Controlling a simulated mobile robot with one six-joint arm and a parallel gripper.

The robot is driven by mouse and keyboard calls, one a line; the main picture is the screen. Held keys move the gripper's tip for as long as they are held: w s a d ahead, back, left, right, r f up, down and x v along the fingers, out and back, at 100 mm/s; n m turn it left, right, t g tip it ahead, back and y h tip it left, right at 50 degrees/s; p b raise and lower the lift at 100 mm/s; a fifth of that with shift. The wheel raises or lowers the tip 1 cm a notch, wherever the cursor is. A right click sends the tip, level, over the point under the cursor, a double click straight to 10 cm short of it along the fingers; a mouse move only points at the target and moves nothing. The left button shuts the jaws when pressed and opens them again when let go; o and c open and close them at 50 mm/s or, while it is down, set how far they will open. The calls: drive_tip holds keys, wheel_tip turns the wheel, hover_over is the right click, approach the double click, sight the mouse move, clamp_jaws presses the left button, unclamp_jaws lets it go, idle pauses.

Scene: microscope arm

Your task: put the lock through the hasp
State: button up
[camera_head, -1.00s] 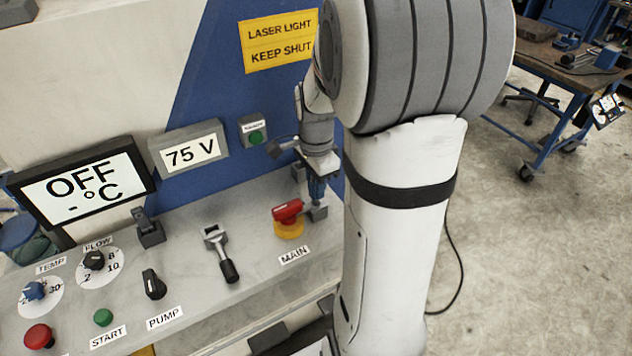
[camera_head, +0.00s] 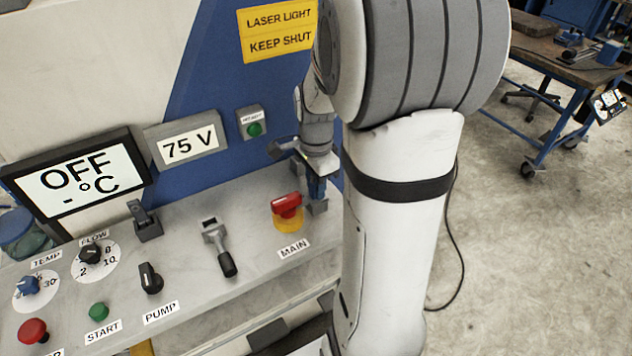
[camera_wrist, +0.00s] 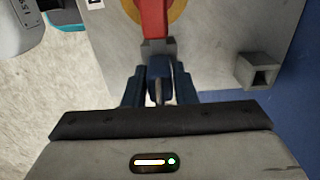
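The MAIN switch has a red handle (camera_head: 287,204) on a yellow disc (camera_head: 289,222); the handle also shows in the wrist view (camera_wrist: 152,18). A grey hasp (camera_wrist: 158,48) sits at the handle's near end in the wrist view. My gripper (camera_wrist: 158,98) is just below the hasp in that view, its two dark blue fingers on either side of a dark blue lock (camera_wrist: 158,82). It appears shut on the lock. The lock is close to the hasp; the shackle is mostly hidden, and I cannot tell whether it passes through.
A grey block with a square opening (camera_wrist: 258,72) stands right of the hasp in the wrist view. A grey lever with a black grip (camera_head: 219,247) and PUMP knob (camera_head: 150,279) lie left of MAIN. A blue panel (camera_head: 225,80) rises behind the console.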

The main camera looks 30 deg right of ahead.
drive_tip(key=o, duration=0.5)
drive_tip(key=shift+c, duration=0.2)
drive_tip(key=shift+r, duration=0.1)
wheel_tip(320, 180, up, 8)
drive_tip(key=shift+f, duration=0.15)
idle(0.3)
